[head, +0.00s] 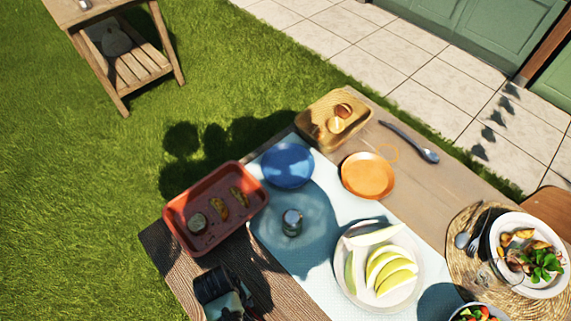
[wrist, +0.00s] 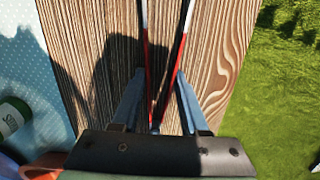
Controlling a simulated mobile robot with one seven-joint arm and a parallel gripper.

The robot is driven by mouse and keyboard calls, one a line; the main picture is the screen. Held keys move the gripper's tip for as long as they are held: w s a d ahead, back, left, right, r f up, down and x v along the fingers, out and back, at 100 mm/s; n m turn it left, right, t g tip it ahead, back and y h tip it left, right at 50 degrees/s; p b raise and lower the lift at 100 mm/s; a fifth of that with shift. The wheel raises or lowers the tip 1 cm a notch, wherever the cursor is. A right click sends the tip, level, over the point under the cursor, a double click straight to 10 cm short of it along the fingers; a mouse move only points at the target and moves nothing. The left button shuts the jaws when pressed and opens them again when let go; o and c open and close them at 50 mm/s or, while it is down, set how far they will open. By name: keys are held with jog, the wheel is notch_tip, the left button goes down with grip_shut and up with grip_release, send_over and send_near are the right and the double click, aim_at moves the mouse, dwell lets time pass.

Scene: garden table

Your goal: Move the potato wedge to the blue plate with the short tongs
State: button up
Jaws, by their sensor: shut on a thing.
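The potato wedge appears to be one of two browned, yellowish wedges (head: 219,209) lying in the red tray (head: 236,172) on the left of the table in the head view; which one is meant I cannot tell. The blue plate (head: 288,165) is round and empty, right of that tray. My gripper (wrist: 158,90) has blue fingers and is shut on the short tongs (wrist: 150,58), whose red and metal arms point away from the wrist, slightly apart. The tongs' tips run out of the wrist view. In the head view, my dark wrist is at the bottom, below the tray.
A dark round piece (head: 197,223) shares the red tray. A small grey container (head: 292,222) stands between tray and white melon plate (head: 350,288). Bare wood lies under my gripper.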

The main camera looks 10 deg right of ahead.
notch_tip(320, 180, up, 12)
jog(key=p, duration=1.2)
